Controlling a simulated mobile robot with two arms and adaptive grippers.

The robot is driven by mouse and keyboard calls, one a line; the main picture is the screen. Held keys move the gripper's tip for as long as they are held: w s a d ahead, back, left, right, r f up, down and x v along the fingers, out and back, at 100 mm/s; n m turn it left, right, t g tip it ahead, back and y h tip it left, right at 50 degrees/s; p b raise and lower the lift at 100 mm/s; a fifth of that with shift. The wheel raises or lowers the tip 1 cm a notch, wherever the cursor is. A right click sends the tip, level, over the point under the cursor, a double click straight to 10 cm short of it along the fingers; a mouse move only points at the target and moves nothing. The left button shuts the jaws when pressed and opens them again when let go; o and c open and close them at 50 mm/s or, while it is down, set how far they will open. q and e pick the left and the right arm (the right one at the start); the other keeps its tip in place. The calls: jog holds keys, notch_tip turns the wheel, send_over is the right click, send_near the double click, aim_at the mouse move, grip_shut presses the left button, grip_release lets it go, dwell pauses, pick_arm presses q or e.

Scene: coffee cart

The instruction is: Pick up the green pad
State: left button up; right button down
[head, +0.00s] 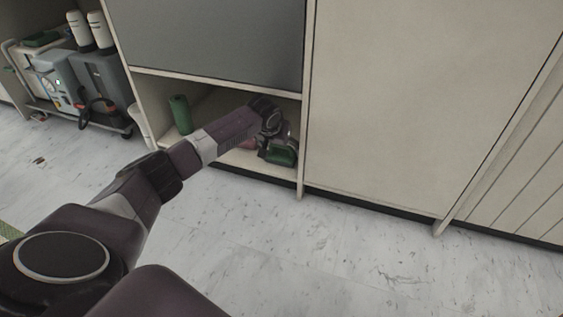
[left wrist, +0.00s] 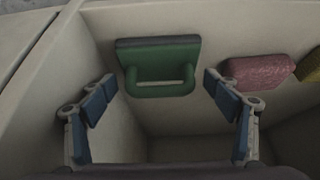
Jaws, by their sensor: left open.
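The green pad (head: 281,153) has a flat block and a loop handle. It lies near the right front of the low open shelf. In the left wrist view the green pad (left wrist: 158,52) is straight ahead, its handle facing me. My left gripper (head: 272,128) reaches into the shelf beside the pad. In the left wrist view my left gripper (left wrist: 159,84) is open, one blue-padded finger on each side of the handle. Nothing is held. Whether the fingers touch the pad cannot be told. My right gripper is not in view.
A pink sponge (left wrist: 262,75) lies right of the pad, with a yellow sponge (left wrist: 311,66) beyond it. A green cylinder (head: 180,114) stands at the shelf's left. A grey panel (head: 215,40) is above the opening. A loaded cart (head: 85,85) stands far left.

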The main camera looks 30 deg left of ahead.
pick_arm(q)
jog(key=shift+w+f, duration=0.15)
jog(key=shift+f, duration=0.1)
jog(key=c, duration=1.2)
jog(key=shift+r, duration=0.15)
